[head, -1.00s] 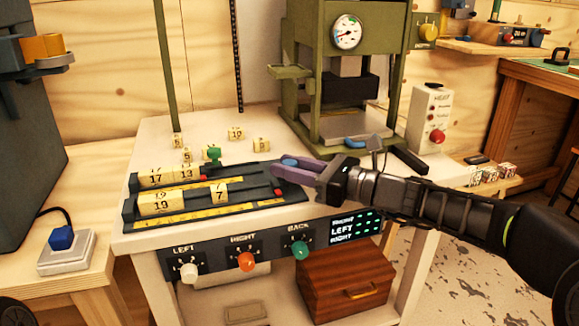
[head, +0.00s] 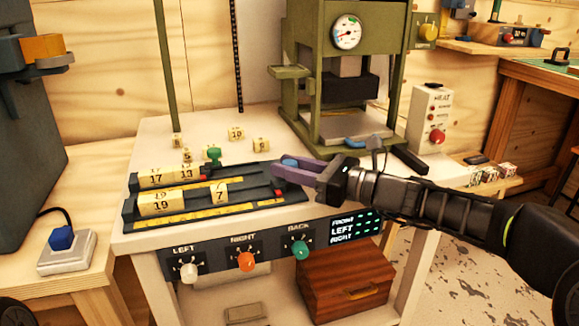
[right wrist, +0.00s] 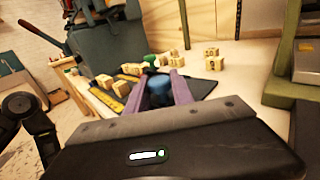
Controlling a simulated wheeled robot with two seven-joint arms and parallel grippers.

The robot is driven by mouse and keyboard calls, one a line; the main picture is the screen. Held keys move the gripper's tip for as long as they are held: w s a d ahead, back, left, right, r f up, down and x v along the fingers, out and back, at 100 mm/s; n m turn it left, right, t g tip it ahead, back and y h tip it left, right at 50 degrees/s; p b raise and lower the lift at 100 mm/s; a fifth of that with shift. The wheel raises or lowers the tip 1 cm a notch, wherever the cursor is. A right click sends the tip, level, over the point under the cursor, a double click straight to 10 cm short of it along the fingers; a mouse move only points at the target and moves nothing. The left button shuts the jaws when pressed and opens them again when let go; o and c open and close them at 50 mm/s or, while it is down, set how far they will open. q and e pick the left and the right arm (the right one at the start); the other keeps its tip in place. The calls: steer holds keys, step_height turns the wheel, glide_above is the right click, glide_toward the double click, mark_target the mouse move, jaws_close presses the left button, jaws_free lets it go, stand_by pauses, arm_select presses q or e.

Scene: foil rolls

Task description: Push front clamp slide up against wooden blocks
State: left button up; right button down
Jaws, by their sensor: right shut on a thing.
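The two-track clamp fixture (head: 128,215) lies on the white bench. Its front track holds a run of wooden blocks (head: 160,202) at the left, marked 19 and 7. The back track holds blocks (head: 157,177) marked 17 and 13, with a green knob (head: 213,154) beside them. My right gripper (head: 281,169), with purple fingers, is at the right end of the fixture. It is shut on a blue knob (right wrist: 158,87), which shows between the fingers in the right wrist view. The front clamp slide is partly hidden by the fingers.
Loose numbered blocks (head: 261,144) lie behind the fixture. A green press (head: 300,45) with a gauge stands at the back right. A panel with left, right and back dials (head: 246,262) is on the bench front. A heat box (head: 430,115) stands at the right.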

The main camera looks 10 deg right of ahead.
mark_target(212, 188)
steer(key=shift+a, duration=0.15)
steer(key=a+b, duration=0.1)
steer(key=a, duration=0.4)
steer(key=a+b, duration=0.1)
steer(key=a, duration=0.4)
steer(key=s+a+b, duration=0.1)
steer(key=a+b, duration=0.1)
steer(key=a, duration=0.3)
steer(key=c, duration=1.1)
jaws_free()
